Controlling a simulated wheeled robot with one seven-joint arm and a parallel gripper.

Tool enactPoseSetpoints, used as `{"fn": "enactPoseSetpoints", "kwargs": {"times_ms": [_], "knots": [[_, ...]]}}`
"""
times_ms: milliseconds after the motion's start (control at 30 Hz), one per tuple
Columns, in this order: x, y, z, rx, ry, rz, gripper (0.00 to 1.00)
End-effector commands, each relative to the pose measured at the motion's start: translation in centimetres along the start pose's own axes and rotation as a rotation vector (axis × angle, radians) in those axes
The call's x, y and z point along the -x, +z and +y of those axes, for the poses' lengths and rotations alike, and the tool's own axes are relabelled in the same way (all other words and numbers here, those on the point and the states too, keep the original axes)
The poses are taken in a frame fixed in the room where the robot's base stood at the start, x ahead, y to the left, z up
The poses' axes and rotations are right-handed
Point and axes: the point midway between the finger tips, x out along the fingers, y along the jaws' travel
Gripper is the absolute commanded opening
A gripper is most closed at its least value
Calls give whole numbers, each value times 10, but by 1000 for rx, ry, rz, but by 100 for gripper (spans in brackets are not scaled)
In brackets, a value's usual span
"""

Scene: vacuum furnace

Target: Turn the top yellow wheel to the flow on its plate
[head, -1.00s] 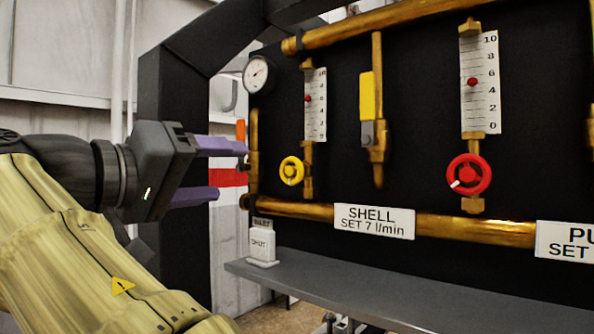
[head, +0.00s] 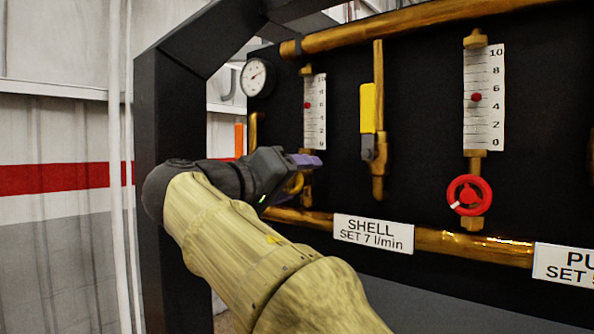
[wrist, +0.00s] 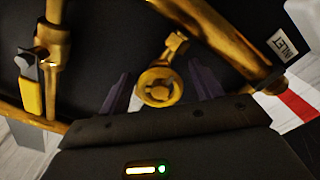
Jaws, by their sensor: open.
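The yellow wheel (wrist: 158,86) sits between the two purple fingers of my gripper (wrist: 159,72) in the wrist view. The fingers are apart on either side of it; I cannot tell whether they touch its rim. In the head view my gripper (head: 306,162) hides most of the wheel (head: 294,184). The plate (head: 373,233) below reads SHELL, SET 7 l/min. The white flow scale (head: 315,125) above the wheel has a red float (head: 307,105) near 6. The wheel's mark is not visible.
A yellow-handled valve (head: 368,108) stands to the right of the scale. Farther right are a red wheel (head: 469,195) and another scale (head: 491,115). A round gauge (head: 254,77) is at upper left. A brass pipe (head: 480,246) runs below.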

Motion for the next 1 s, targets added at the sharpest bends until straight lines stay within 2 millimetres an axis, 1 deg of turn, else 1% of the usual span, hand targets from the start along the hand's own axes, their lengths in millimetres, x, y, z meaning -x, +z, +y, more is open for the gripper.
{"fn": "enactPoseSetpoints", "kwargs": {"times_ms": [100,367,467,500,567,600,867,1000], "knots": [[-7,0,0,2,-1,0,65],[-8,0,0,1,-1,0,65],[-8,0,0,1,-1,0,47],[-8,0,0,1,-1,0,39],[-8,0,0,1,-1,0,28],[-8,0,0,1,-1,0,20],[-8,0,-1,14,-1,0,20],[-8,1,-1,51,-1,0,20]]}}
